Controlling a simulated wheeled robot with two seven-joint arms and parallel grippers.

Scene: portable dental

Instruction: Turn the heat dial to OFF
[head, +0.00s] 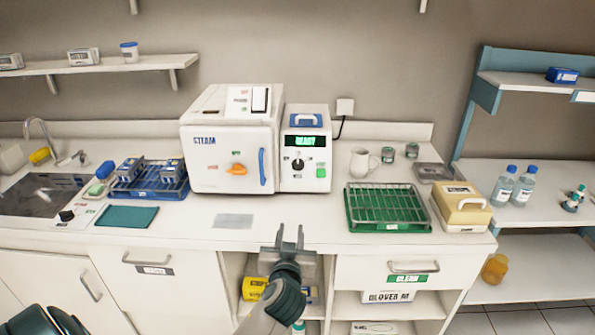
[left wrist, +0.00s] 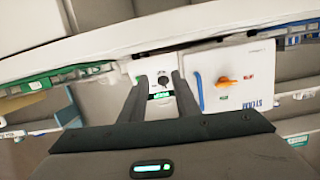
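A black round dial (head: 298,164) sits on the front of a white control unit (head: 291,183), under a lit green display reading READY (head: 305,141). Its pointer setting is too small to read. The dial also shows upside down in the left wrist view (left wrist: 164,83), between the finger lines. Another black knob (head: 67,215) is by the sink; I cannot tell its label. My left gripper (head: 290,238) is open and empty, in front of the counter edge, below and apart from the dial. My right gripper is not in view.
A white STEAM box (head: 222,160) with an orange knob (head: 236,169) and blue handle (head: 262,167) stands left of the unit. A green rack tray (head: 388,229) lies to the right, a blue rack (head: 150,190) to the left. The counter before the unit is mostly clear.

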